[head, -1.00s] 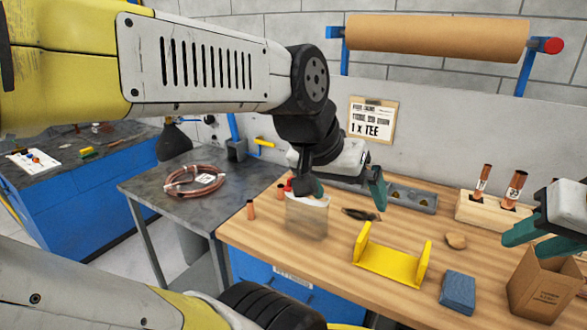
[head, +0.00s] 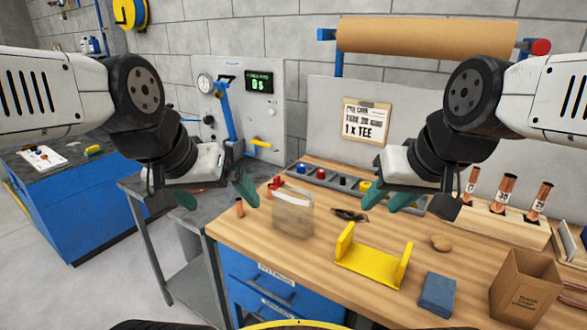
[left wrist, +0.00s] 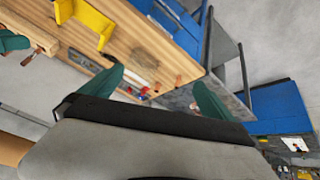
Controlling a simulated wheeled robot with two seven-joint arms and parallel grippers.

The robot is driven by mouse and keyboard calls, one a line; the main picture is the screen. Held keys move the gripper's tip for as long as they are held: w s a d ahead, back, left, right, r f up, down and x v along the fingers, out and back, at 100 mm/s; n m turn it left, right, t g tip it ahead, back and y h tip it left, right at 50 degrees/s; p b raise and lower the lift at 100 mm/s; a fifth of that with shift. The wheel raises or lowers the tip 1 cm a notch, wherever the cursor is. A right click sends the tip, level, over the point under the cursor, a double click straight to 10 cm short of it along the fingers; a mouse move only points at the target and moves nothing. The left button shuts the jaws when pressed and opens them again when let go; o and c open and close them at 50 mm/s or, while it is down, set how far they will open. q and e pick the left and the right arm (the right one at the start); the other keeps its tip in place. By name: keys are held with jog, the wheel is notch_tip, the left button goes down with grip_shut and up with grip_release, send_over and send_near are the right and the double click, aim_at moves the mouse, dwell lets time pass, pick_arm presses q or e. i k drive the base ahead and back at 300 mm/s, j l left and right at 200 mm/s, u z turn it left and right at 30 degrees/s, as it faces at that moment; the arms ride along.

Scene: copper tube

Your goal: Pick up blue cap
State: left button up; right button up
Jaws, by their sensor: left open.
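A small blue cap (head: 301,168) sits at the left end of a grey tray (head: 329,180) at the back of the wooden bench. Red, black and yellow pieces stand in the same tray, to its right. My left gripper (head: 215,193) is open and empty, in the air to the left of the tray and apart from the cap. Its two green fingers also show spread in the left wrist view (left wrist: 158,76). My right gripper (head: 389,198) hangs over the tray's right part; its fingers look close together, but their gap is unclear.
A clear bag (head: 294,215) with a red top stands in front of the tray. A yellow bracket (head: 372,263), blue block (head: 436,294), cardboard box (head: 524,288) and wooden rack of copper tubes (head: 500,228) occupy the bench. A copper piece (head: 239,208) stands at its left edge.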

aim_at(301, 168)
jog(key=z, duration=1.7)
jog(key=u, duration=1.7)
jog(key=k+j, duration=0.1)
jog(key=j, duration=0.3)
jog(key=k+j, duration=0.15)
jog(key=j, duration=0.25)
jog(key=i+j, duration=0.15)
jog(key=j, duration=0.2)
jog(key=i+j+z, duration=0.1)
jog(key=j, duration=0.3)
jog(key=i+j, duration=0.1)
jog(key=j, duration=0.25)
jog(key=i+j, duration=0.15)
jog(key=i, duration=0.6)
jog(key=l+z, duration=0.05)
